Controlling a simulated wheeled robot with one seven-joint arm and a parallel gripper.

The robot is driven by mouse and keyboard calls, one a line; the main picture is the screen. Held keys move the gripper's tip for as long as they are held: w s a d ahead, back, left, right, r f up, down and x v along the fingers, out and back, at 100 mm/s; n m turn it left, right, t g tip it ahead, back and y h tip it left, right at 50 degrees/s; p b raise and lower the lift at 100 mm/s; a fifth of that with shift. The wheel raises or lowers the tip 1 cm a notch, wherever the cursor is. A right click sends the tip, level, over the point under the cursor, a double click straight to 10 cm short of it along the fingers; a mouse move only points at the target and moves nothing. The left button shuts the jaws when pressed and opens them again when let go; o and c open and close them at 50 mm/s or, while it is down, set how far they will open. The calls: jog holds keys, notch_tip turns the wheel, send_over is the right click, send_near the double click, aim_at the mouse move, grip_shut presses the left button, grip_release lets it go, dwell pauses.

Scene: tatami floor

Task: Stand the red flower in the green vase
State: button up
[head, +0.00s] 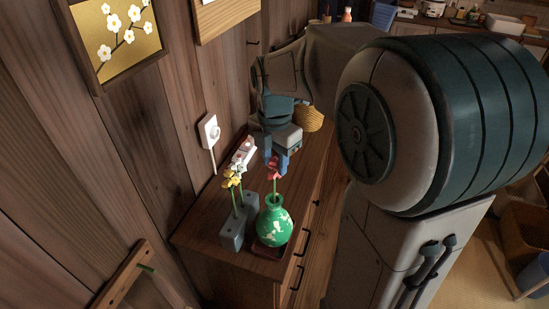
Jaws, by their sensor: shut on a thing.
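The green vase (274,226) with pale blossom marks stands upright on a small dark red tray on the wooden cabinet. The red flower (273,170) is upright above the vase, its green stem running down to the vase mouth. I cannot tell whether the stem's lower end is inside the neck. My gripper (280,165) is above the vase, pointing down, shut on the red flower near its head; the fingers partly hide the bloom.
A grey block holder (233,232) with yellow and white flowers (232,180) stands close left of the vase. A woven basket (308,118) sits behind my gripper. The cabinet top (200,232) is bare at the near left.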

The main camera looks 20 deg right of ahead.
jog(key=shift+f+b, duration=0.75)
jog(key=shift+f, duration=0.4)
jog(key=o, duration=1.1)
jog(key=o, duration=0.6)
jog(key=shift+r, duration=0.1)
notch_tip(320, 180, up, 14)
jog(key=shift+f+p, duration=0.15)
jog(key=shift+p, duration=0.2)
